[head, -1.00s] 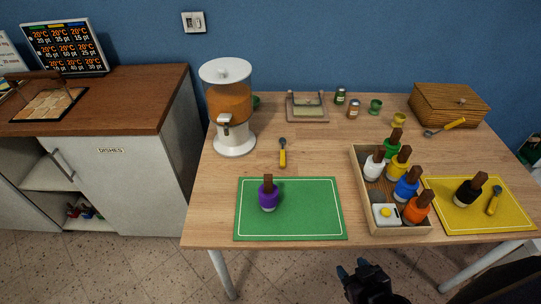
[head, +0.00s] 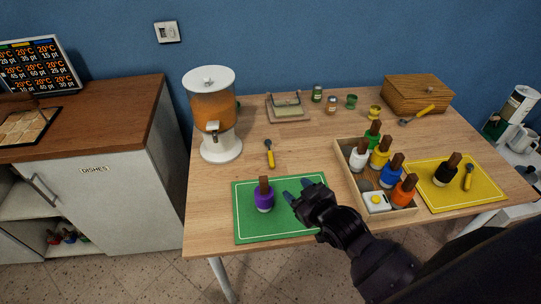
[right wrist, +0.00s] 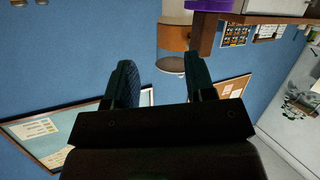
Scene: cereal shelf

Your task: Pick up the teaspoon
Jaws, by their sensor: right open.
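A small yellow-handled spoon (head: 269,153) with a dark head lies on the bare table, beside the drink dispenser and behind the green mat. Another small yellow-handled spoon (head: 467,177) lies on the yellow mat (head: 430,200). A larger yellow-handled spoon (head: 418,115) lies before the wooden box. My right gripper (head: 298,190) is open and empty over the right part of the green mat, apart from all the spoons. Its two fingers also show in the right wrist view (right wrist: 161,80), with nothing between them. My left gripper is not in view.
A purple bottle (head: 264,198) stands on the green mat (head: 245,232). A wooden tray (head: 347,170) of coloured bottles stands to the right. The dispenser (head: 209,120) is at the left. Small jars (head: 331,105) stand at the back. The table's middle is mostly clear.

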